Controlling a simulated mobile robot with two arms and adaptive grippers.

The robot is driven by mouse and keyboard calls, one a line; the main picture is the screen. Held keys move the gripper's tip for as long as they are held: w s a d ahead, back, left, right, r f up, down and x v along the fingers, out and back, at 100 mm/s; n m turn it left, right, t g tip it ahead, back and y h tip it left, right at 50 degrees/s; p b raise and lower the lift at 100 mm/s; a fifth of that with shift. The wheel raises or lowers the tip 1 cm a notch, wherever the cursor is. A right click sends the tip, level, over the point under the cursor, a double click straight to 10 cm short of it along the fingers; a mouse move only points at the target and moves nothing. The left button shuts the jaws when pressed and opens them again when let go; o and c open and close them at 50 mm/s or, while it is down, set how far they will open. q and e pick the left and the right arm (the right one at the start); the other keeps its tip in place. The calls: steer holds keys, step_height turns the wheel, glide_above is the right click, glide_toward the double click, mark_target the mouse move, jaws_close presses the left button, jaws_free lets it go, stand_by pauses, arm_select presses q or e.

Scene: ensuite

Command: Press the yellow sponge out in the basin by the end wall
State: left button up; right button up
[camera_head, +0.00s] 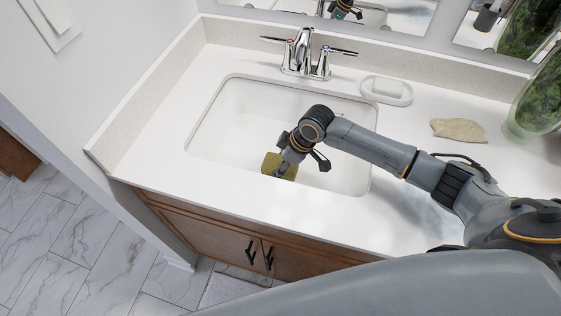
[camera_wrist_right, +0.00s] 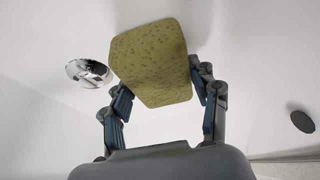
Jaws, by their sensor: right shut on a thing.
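The yellow sponge (camera_head: 289,168) is olive-yellow and speckled, and is partly covered by my right gripper (camera_head: 284,164) in the head view. In the right wrist view the sponge (camera_wrist_right: 152,62) sits between the fingers of my right gripper (camera_wrist_right: 163,105), which are shut on it. The gripper is inside the white basin (camera_head: 232,125), by the end wall. I cannot tell whether the sponge touches the basin's floor. My left gripper is not in view.
A chrome faucet (camera_head: 305,55) stands behind the basin. A soap dish (camera_head: 387,90), a beige cloth-like piece (camera_head: 458,130) and a green glass vase (camera_head: 535,105) are on the counter to the right. A round metal drain (camera_wrist_right: 89,72) shows in the wrist view.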

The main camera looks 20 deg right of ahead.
mark_target(280, 163)
steer(key=shift+f, duration=0.6)
stand_by(1.0)
steer(key=shift+s+f, duration=0.25)
stand_by(0.9)
step_height(280, 163, up, 20)
steer(key=p, duration=1.9)
steer(key=shift+w+r+p, duration=0.2)
steer(key=shift+p, duration=0.1)
